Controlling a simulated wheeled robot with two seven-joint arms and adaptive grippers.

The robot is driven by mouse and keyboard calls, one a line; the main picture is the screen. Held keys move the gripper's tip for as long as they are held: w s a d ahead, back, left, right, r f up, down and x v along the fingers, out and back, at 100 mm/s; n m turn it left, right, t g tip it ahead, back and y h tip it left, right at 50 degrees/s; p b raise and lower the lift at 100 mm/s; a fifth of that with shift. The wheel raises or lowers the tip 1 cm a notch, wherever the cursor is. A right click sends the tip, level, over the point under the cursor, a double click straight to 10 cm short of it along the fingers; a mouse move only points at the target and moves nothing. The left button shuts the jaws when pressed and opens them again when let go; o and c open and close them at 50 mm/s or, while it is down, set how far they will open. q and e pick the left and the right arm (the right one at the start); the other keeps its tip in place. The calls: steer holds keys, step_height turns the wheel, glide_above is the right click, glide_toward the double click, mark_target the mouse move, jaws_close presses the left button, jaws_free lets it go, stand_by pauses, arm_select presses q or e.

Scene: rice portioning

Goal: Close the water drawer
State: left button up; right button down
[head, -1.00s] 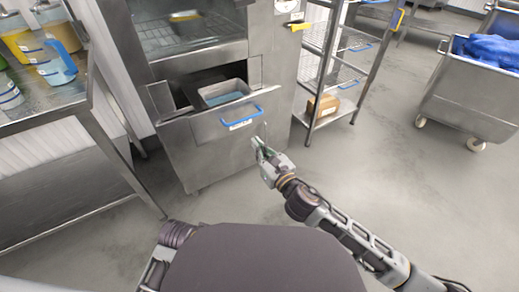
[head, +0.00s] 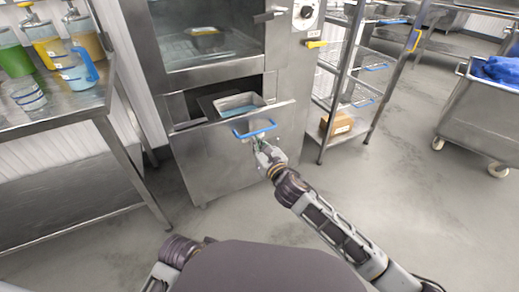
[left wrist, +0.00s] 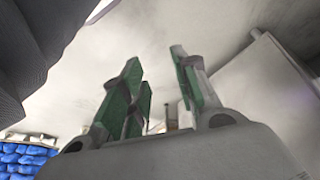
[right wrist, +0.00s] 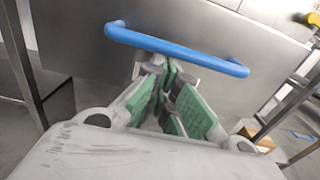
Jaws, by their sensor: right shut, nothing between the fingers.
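The water drawer (head: 215,150) is part of a steel oven cabinet and stands pulled out. A metal pan of bluish water (head: 238,105) sits in it. Its blue handle (head: 254,129) is on the front and also shows large in the right wrist view (right wrist: 175,48). My right gripper (head: 262,146) is just below the handle, close to the drawer front. In the right wrist view its green-padded fingers (right wrist: 166,75) meet at the tips, with nothing between them. My left gripper (left wrist: 158,75) shows only in its wrist view, fingers apart and empty.
A steel table (head: 60,119) with several jugs and containers stands at the left. A wire rack (head: 345,80) with a cardboard box (head: 337,123) stands right of the oven. A steel cart (head: 480,115) is at the far right. The floor in front is clear.

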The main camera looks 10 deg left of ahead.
arm_select(q)
steer(key=shift+x, duration=1)
arm_select(e)
steer(key=shift+x, duration=0.85)
arm_select(q)
steer(key=shift+s+a+r, duration=0.1)
steer(key=shift+s, duration=0.05)
arm_select(e)
steer(key=shift+w, duration=0.1)
